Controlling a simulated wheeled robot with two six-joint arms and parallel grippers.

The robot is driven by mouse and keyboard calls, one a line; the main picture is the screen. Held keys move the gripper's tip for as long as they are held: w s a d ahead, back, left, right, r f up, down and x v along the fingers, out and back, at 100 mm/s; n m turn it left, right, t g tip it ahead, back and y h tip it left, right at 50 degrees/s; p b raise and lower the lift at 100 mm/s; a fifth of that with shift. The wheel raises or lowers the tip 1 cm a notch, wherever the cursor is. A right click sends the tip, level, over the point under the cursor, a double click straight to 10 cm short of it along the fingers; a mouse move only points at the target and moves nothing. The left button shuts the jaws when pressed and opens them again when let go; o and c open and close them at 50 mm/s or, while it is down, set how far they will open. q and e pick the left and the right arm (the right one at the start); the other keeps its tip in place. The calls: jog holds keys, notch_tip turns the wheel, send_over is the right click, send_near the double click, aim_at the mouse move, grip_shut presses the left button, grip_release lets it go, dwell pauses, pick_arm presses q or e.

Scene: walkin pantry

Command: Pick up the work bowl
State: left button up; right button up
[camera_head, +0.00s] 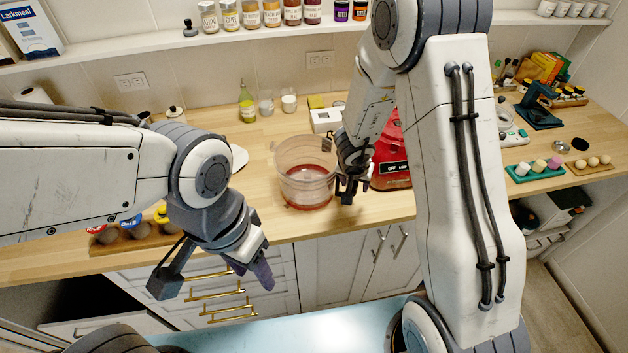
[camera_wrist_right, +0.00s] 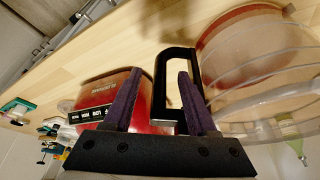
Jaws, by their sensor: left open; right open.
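The work bowl (camera_head: 304,160) is a clear round bowl with a reddish base. It stands upright on the wooden counter, left of the red appliance base (camera_head: 392,160). In the right wrist view the work bowl (camera_wrist_right: 262,80) is at the right, with its black loop handle (camera_wrist_right: 178,55) toward the middle. My right gripper (camera_head: 352,188) is open beside the bowl's handle side. In the wrist view its fingers (camera_wrist_right: 160,102) point toward the handle, and the right finger overlaps the loop; contact cannot be told. My left gripper (camera_head: 212,277) is open and empty in front of the counter.
The red base (camera_wrist_right: 104,92) sits close to the right gripper. A white box (camera_head: 325,120) and small jars stand behind the bowl. A wooden tray of round brown items (camera_head: 130,233) lies at left. Counter (camera_head: 262,205) left of the bowl is clear.

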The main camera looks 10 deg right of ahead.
jog(key=shift+b+x, duration=0.55)
jog(key=shift+x, duration=0.7)
jog(key=shift+a+r, duration=0.1)
grip_shut()
